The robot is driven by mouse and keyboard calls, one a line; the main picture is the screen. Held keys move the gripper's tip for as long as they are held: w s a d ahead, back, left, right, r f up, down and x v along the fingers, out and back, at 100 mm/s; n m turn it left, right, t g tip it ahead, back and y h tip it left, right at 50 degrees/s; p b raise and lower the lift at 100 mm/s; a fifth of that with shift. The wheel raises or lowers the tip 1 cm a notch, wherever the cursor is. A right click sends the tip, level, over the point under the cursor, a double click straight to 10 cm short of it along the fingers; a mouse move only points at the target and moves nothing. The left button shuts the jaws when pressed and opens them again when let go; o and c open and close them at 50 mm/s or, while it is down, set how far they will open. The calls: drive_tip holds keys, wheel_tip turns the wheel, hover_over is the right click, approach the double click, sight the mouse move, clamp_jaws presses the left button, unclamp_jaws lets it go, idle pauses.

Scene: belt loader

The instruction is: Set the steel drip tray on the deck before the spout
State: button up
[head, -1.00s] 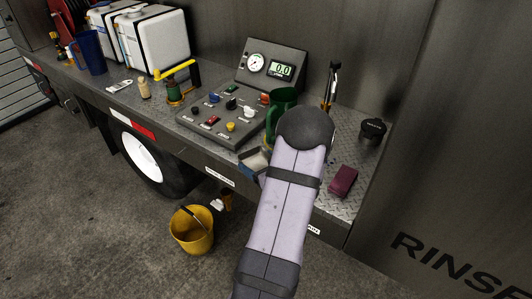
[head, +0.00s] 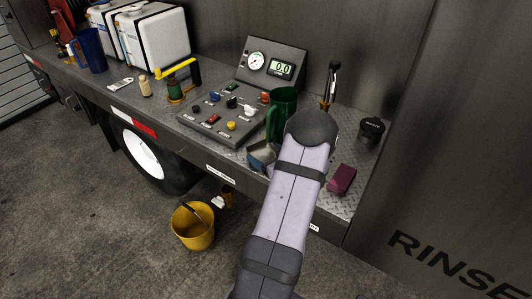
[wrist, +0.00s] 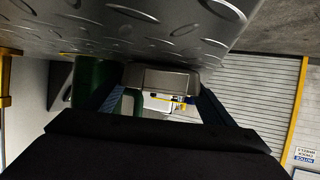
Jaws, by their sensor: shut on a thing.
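The steel drip tray (wrist: 160,79) shows in the wrist view as a short grey metal wall between the two blue fingers of my gripper (wrist: 160,90), which is shut on it. In the head view a small part of my gripper (head: 262,155) shows left of my arm, at the front edge of the deck (head: 358,153); my arm hides most of the tray there. An upright spout (head: 330,86) stands at the back of the deck, its base partly hidden. In the wrist view the diamond-plate deck fills the top, close to the tray; I cannot tell if they touch.
A green jug (head: 281,112) stands just behind my gripper, and also shows at left in the wrist view (wrist: 94,82). A control panel (head: 222,116) lies left of it. A maroon block (head: 341,179) and a black lidded pot (head: 371,131) occupy the deck's right end.

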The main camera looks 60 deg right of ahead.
drive_tip(key=shift+f, duration=0.2)
drive_tip(key=o, duration=1.2)
drive_tip(key=shift+o, duration=0.2)
drive_tip(key=shift+r, duration=0.1)
drive_tip(key=shift+r, duration=0.2)
drive_tip(key=shift+s, duration=0.3)
drive_tip(key=b+v, duration=0.2)
drive_tip(key=v, duration=0.9)
drive_tip(key=shift+s+a+r+b, duration=0.15)
drive_tip(key=shift+a+b, duration=0.1)
drive_tip(key=shift+b, duration=0.15)
